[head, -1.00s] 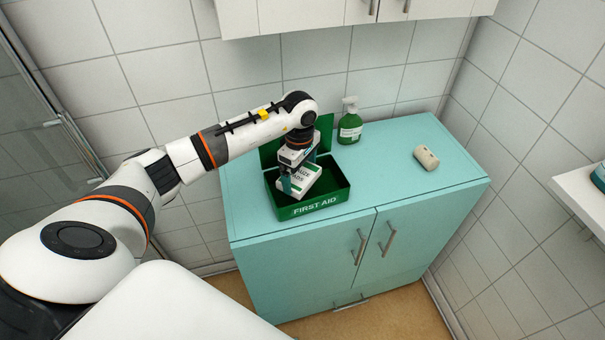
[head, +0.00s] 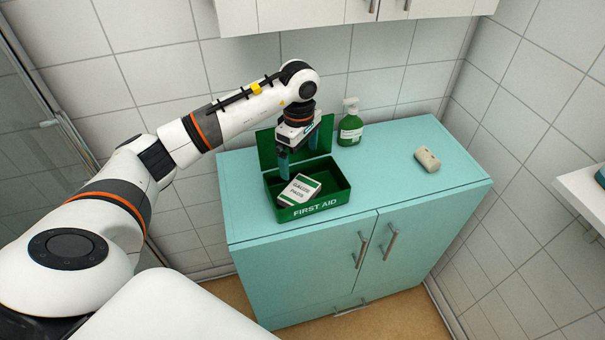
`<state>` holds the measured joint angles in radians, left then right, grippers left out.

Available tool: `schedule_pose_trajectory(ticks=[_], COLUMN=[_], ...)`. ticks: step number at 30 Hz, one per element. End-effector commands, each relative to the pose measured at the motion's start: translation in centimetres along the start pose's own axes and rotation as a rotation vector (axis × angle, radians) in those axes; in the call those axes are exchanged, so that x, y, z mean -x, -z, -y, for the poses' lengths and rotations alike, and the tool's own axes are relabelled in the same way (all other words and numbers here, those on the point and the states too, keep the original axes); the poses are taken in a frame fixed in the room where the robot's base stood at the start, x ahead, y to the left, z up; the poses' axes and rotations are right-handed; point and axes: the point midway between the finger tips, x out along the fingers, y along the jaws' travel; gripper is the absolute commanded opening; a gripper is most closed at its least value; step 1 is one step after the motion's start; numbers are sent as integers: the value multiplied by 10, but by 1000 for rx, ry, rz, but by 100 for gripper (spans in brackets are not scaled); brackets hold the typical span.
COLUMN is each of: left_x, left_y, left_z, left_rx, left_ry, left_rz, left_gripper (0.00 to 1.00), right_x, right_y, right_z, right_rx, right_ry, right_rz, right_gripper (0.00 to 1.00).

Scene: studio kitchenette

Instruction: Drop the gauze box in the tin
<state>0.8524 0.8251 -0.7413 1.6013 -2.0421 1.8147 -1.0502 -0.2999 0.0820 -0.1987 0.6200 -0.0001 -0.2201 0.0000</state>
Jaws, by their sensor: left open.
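The gauze box (head: 300,188) is white with green ends and the words "GAUZE PADS". It lies tilted inside the green first aid tin (head: 316,208), towards the left of its interior. The tin stands on the teal cabinet with its lid (head: 267,150) up at the back. My left gripper (head: 299,158) is open and empty above the tin, apart from the box, with its fingers pointing down. It hides part of the lid. My right gripper is not in the picture.
The teal cabinet top (head: 390,170) has free room right of the tin. A green pump bottle (head: 350,128) stands behind the tin, and a beige cylindrical object (head: 427,159) lies further right. A white shelf (head: 585,190) juts in at the right edge.

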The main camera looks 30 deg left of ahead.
Motion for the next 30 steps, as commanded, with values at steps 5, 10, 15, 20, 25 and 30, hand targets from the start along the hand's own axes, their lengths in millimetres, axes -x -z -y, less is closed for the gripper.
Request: schedule_pose_trajectory(ticks=[5, 10, 15, 20, 25, 30], left_x=[33, 50, 54, 54, 54, 40], left_y=[0, 0, 0, 0, 0, 34], left_z=[1, 0, 0, 0, 0, 2], left_rx=[0, -1, 0, 0, -1, -20], left_ry=[4, 1, -1, -1, 0, 29], left_rz=[-1, -1, 0, 0, -2, -118], left_gripper=[100, 100, 100, 100, 100, 100], right_x=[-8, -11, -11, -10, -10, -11], right_y=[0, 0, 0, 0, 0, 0], right_z=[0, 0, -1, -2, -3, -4], right_rx=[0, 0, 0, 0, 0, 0], right_ry=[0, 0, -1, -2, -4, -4], right_rz=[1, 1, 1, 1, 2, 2], right_gripper=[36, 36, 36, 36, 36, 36])
